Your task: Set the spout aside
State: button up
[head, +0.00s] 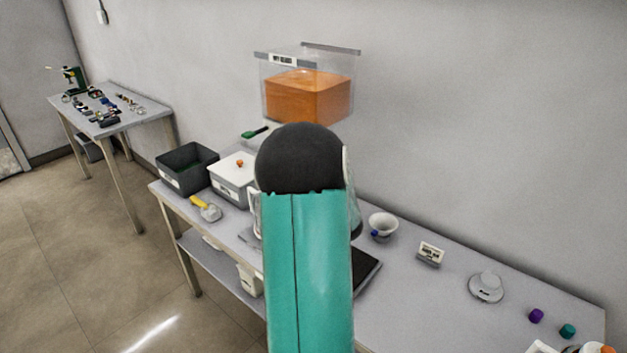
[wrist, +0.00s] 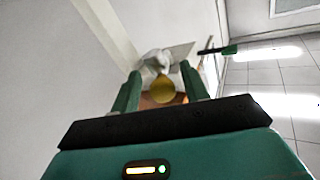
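A yellow rounded piece (wrist: 163,88) with a pale grey-white part (wrist: 156,60) shows between the fingers of my gripper (wrist: 160,70) in the wrist view. Gaps show on both sides of it, so my gripper looks open around or in front of it. It may be the spout; I cannot tell for sure, nor whether a finger touches it. In the head view my arm hides my gripper and this piece. A wall dispenser (head: 308,95) with orange contents hangs behind my arm. A green handle (head: 255,132) sticks out below it and also shows in the wrist view (wrist: 228,50).
On the long bench (head: 400,310) lies a yellow-and-grey tool (head: 207,208). A dark bin (head: 185,170), a white-lidded box (head: 233,180), a white cup (head: 383,225), a small sign (head: 430,252) and a round grey piece (head: 486,287) stand there.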

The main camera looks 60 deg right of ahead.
jog(key=v, duration=1.3)
jog(key=shift+s+a, duration=0.25)
jog(key=shift+a, duration=0.05)
